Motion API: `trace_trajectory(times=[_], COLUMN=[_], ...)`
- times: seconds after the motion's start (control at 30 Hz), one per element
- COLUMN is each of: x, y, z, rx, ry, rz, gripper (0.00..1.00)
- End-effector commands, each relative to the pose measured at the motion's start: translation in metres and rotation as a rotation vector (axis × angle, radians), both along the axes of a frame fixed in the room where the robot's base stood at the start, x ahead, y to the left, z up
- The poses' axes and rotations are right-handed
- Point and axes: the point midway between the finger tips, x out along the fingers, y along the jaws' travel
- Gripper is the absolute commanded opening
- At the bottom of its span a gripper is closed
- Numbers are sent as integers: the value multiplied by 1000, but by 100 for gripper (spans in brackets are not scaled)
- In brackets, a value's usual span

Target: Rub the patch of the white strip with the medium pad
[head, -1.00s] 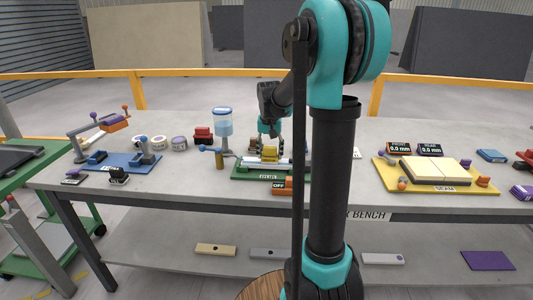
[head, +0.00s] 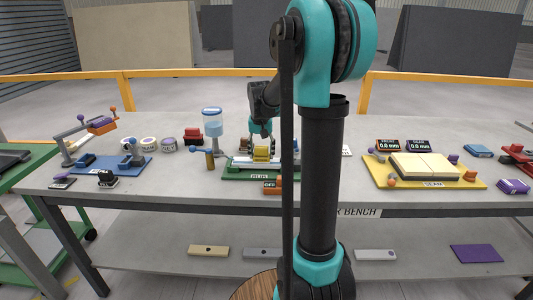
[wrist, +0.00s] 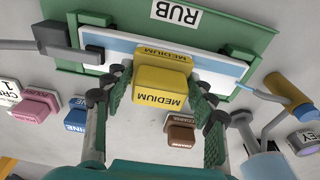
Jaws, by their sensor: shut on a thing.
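The medium pad (wrist: 163,82) is a yellow block lettered MEDIUM. My gripper (wrist: 160,95) is shut on it, one finger on each side. The white strip (wrist: 222,66) lies on the green RUB board (wrist: 222,25), and the pad is over its middle. I cannot tell whether the pad touches the strip. In the head view the pad (head: 261,153) shows under my gripper (head: 261,138), above the board (head: 232,174).
A brown pad (wrist: 182,133), a pink pad (wrist: 35,106) and a blue pad (wrist: 76,115) lie near the board. A blue dispenser (head: 212,122) stands left of it. A yellow SEAM board (head: 376,176) is at right, a blue fixture (head: 95,164) at left.

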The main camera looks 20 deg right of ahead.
Motion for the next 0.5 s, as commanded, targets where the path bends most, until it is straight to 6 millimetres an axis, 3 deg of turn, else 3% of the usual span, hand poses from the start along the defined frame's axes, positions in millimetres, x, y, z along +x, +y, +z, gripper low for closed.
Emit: trace_trajectory(times=[0.5], x=[9], y=[27], z=[-1], rx=[0], ry=[0], rz=[1], gripper=[14])
